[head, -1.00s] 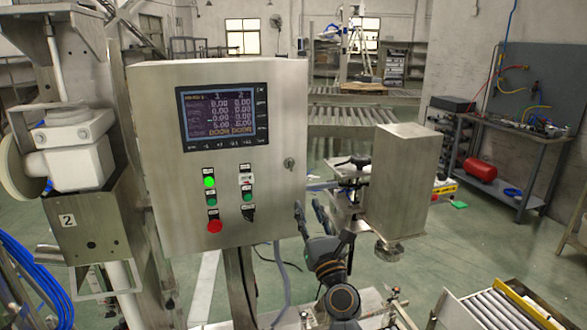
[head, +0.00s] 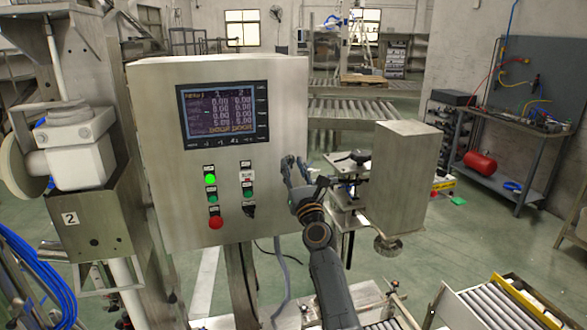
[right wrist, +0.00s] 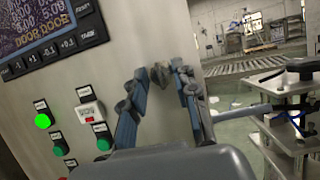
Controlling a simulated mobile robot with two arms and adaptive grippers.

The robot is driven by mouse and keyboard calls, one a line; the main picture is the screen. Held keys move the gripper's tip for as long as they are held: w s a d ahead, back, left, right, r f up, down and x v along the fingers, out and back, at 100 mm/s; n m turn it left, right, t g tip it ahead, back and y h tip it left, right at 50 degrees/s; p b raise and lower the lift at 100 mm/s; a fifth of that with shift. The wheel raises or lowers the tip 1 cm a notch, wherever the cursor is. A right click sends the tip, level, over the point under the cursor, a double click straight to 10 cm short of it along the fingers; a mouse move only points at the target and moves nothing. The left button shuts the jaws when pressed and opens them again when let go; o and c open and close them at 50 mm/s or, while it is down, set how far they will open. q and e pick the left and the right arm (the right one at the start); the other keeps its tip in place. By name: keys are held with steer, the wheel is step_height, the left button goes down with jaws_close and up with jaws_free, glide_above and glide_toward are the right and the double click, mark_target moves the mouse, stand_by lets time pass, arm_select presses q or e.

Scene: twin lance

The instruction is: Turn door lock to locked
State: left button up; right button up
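The door lock (right wrist: 158,76) is a small metal piece near the right edge of the grey control cabinet's door (head: 160,130). In the right wrist view it shows between the fingertips of my right gripper (right wrist: 160,69). In the head view the right gripper (head: 292,160) covers the lock. Its blue-grey fingers are apart, one on each side of the lock, with a gap visible around it. Contact with the lock is not visible, and its exact turn angle is too small to tell. My left gripper is not in view.
The cabinet door carries a screen (head: 222,100), a lit green lamp (head: 210,179) and a red button (head: 216,222). A metal box on a stand (head: 402,180) is close to the right of my right arm. A roller conveyor (head: 500,305) lies at lower right.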

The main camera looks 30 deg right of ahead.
jaws_close()
